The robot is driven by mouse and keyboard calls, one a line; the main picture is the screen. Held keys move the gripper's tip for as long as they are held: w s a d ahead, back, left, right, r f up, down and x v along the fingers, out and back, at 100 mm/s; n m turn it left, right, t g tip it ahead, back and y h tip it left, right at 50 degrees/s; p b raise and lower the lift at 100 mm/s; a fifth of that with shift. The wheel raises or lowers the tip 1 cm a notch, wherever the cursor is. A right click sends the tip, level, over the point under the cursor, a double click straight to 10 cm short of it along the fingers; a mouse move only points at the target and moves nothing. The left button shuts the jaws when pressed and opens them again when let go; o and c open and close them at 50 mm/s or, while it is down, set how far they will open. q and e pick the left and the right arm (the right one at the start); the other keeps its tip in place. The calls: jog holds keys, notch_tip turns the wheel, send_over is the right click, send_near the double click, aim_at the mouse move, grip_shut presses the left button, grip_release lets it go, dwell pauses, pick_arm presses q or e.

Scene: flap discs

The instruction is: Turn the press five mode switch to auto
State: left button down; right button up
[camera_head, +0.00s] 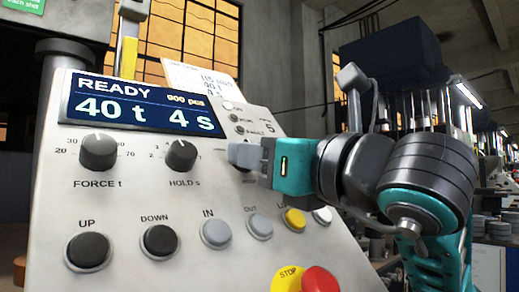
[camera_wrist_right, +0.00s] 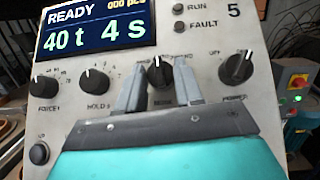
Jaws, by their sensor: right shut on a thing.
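The mode switch (camera_wrist_right: 160,73) is a black knob on the pale press panel, above the label MODE. In the wrist view its white mark points roughly straight up; its position labels are too small to read. My right gripper (camera_wrist_right: 159,78) has one grey finger on each side of this knob and is shut on it. In the head view my right gripper (camera_head: 238,154) reaches in from the right against the panel, and its fingers hide most of the knob. The panel carries the number 5. My left gripper is in neither view.
The display (camera_head: 140,104) reads READY, 40 t, 4 s. The force knob (camera_head: 99,151) and hold knob (camera_head: 181,156) are left of the gripper, the power knob (camera_wrist_right: 237,67) right of the mode knob. Several push buttons and a red stop button (camera_head: 320,280) lie below.

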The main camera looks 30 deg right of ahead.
jog(key=shift+m+h, duration=0.6)
jog(key=shift+h, duration=0.1)
jog(key=o, duration=1)
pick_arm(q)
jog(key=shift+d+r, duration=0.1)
pick_arm(e)
jog(key=shift+o, duration=0.2)
jog(key=shift+s, duration=0.1)
